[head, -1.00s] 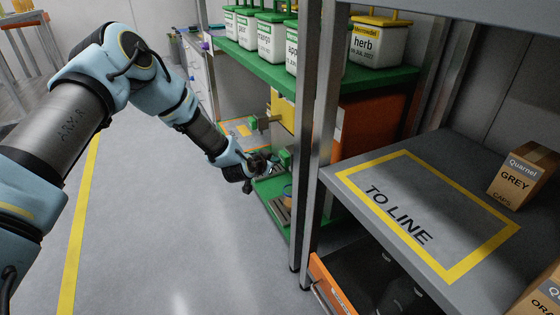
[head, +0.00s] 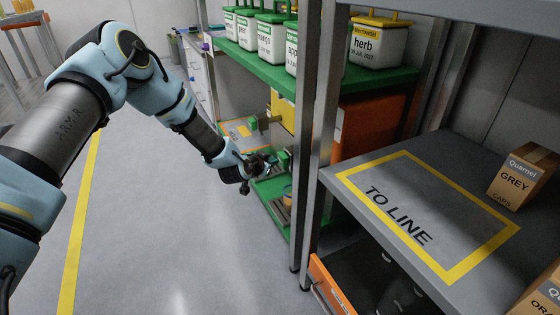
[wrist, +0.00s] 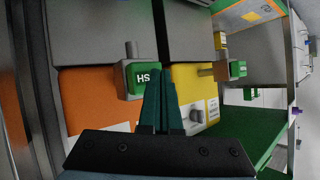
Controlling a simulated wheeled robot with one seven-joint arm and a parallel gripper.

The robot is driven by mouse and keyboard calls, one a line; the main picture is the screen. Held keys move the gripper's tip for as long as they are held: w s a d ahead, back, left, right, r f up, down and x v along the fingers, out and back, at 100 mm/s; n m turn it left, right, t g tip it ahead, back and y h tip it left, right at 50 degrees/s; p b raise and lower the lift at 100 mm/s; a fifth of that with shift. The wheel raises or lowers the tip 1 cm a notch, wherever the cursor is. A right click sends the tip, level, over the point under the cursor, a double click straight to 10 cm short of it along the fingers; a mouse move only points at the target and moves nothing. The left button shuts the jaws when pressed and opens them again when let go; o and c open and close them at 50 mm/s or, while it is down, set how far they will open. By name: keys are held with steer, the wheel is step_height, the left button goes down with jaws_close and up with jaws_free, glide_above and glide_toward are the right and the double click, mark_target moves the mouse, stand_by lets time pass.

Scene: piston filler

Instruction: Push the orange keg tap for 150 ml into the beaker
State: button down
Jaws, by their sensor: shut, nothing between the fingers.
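The orange keg (wrist: 95,98) fills the left of the wrist view; its orange side also shows behind the rack post in the head view (head: 368,130). In the head view my gripper (head: 270,165) is at the open side of the rack, below the green shelf. I cannot make out the beaker clearly.
A yellow keg (wrist: 192,88) stands beside the orange one, with another green tap block (wrist: 236,70). White tubs stand on the green shelf (head: 270,72). A metal post (head: 310,150) and grey shelf (head: 450,180) are at right. The floor at left is clear.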

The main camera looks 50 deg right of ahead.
steer(key=shift+w+a, duration=0.15)
steer(key=shift+a, duration=0.25)
steer(key=shift+a, duration=0.1)
steer(key=shift+w+a+p, duration=0.1)
steer(key=shift+w+a, duration=0.2)
steer(key=shift+a, duration=0.45)
steer(key=shift+w+a+p, duration=0.15)
steer(key=shift+w+a, duration=0.15)
steer(key=shift+a, duration=0.45)
steer(key=shift+w+a+p, duration=0.1)
steer(key=shift+w+a, duration=0.2)
steer(key=shift+a, duration=0.45)
